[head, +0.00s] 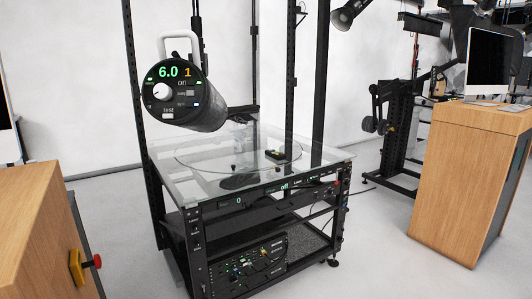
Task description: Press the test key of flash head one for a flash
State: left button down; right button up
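Flash head one (205,117) is a dark cylinder mounted at the upper left of the turntable frame, its round rear panel facing me. The panel shows a green 6.0 and an orange 1, a white dial (162,91), a key by the word "on" and small lit indicators. The test key (168,115) is a small pale key at the bottom of the panel, just under the word "test". A white handle (180,36) arches above the panel. Neither of my grippers is in view, and nothing covers the panel.
The turntable stand (170,190) has a glass top with a small dark object (277,155) on it. Electronics (250,265) sit below. A wooden desk (465,185) with a monitor (490,65) is at right. A wooden cabinet (40,225) with a red button (97,261) is at left.

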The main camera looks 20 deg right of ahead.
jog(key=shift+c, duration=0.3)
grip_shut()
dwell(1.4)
